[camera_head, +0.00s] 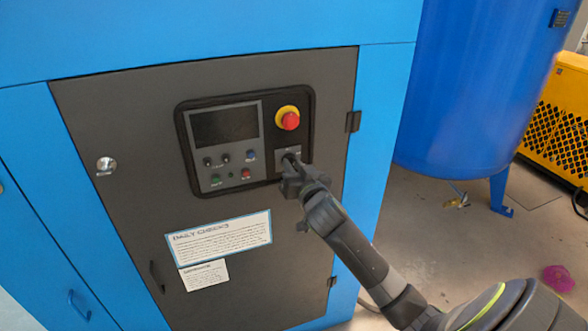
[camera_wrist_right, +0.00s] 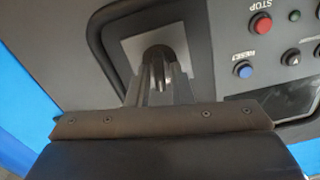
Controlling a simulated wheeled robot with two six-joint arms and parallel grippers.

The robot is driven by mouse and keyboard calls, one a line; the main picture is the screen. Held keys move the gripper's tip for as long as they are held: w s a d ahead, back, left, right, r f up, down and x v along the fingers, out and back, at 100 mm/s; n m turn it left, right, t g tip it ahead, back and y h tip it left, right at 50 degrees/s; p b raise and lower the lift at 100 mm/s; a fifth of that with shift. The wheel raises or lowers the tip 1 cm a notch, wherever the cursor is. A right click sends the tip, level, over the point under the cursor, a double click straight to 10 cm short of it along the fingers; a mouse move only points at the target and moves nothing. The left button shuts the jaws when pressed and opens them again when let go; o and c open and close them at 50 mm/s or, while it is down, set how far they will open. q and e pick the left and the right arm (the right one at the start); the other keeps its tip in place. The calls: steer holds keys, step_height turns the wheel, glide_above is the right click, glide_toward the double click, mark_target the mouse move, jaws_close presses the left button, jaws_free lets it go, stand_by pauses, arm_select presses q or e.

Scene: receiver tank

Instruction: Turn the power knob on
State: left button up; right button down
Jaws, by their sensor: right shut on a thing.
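The power knob is a small dark knob on a grey square plate (camera_head: 281,155), on the panel below the red emergency button. In the right wrist view the dark knob (camera_wrist_right: 157,56) stands on its grey plate, seen from close by. My right gripper (camera_head: 291,168) reaches the knob from below right. In the wrist view its fingers (camera_wrist_right: 158,85) are shut on the knob, one on each side. The fingers partly hide the knob, and its exact turn angle is hard to tell. My left gripper is not in view.
A red emergency button on a yellow ring (camera_head: 288,120) sits just above the knob. A control unit with a dark screen (camera_head: 224,125) and several small buttons is to its left. A blue tank (camera_head: 455,90) stands at right. Paper notices (camera_head: 219,240) are below.

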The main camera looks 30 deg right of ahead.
steer(key=m+b, duration=0.1)
steer(key=m, duration=0.2)
steer(key=shift+f+m, duration=0.1)
steer(key=shift+m, duration=0.3)
steer(key=m+b, duration=0.1)
steer(key=m, duration=0.3)
steer(key=shift+d, duration=0.1)
steer(key=m+b, duration=0.1)
steer(key=m, duration=0.3)
steer(key=shift+f, duration=0.1)
steer(key=shift+m, duration=1.9)
steer(key=c, duration=1.5)
jaws_free()
steer(key=shift+s+b, duration=0.15)
steer(key=shift+b, duration=0.15)
